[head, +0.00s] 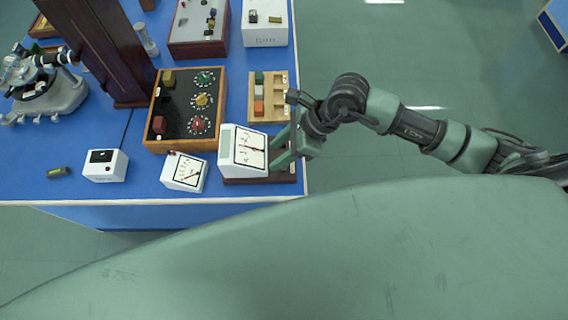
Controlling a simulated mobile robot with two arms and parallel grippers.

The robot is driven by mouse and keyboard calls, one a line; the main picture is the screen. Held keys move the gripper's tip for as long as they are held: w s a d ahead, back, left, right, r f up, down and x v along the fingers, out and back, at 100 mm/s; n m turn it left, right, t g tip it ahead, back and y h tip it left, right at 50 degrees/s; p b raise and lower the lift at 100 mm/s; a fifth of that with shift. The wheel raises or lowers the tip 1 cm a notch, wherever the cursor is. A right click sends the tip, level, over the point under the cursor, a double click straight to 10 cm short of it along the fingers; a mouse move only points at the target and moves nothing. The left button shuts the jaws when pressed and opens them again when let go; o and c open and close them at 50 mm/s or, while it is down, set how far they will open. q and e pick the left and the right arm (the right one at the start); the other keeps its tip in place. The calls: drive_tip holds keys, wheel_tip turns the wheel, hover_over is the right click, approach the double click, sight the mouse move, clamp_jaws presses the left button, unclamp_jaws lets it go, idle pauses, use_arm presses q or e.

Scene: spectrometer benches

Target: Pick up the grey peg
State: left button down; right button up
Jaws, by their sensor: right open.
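A light wooden rack (282,115) stands near the table's right edge. In its left column sit a green block, a pale grey-white block (259,91) and an orange block. The pale one may be the grey peg, but I cannot tell for sure. My right gripper (277,151) is open at the table's right edge, its green fingers pointing left beside a white dial meter (246,150). It is in front of the rack and apart from the pale block. No peg shows clearly between the fingers. My left gripper is not in view.
The meter stands by a dark brown base (288,175). A wooden knob box (180,128), a smaller meter (184,171) and a white box (104,165) crowd the blue table (90,193). A tall brown column (105,50) rises at left.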

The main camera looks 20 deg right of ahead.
drive_tip(key=d+f, duration=0.1)
drive_tip(key=d+f+h, duration=0.1)
drive_tip(key=d, duration=0.1)
drive_tip(key=d+h, duration=0.1)
drive_tip(key=shift+w+d+f+n, duration=0.25)
drive_tip(key=shift+w+f+n, duration=0.05)
drive_tip(key=shift+f, duration=0.1)
drive_tip(key=p+x, duration=0.3)
drive_tip(key=x, duration=0.3)
drive_tip(key=shift+s+a, duration=0.15)
drive_tip(key=shift+a, duration=0.05)
drive_tip(key=shift+a+f, duration=0.1)
drive_tip(key=shift+f, duration=0.3)
drive_tip(key=shift+c, duration=0.3)
clamp_jaws()
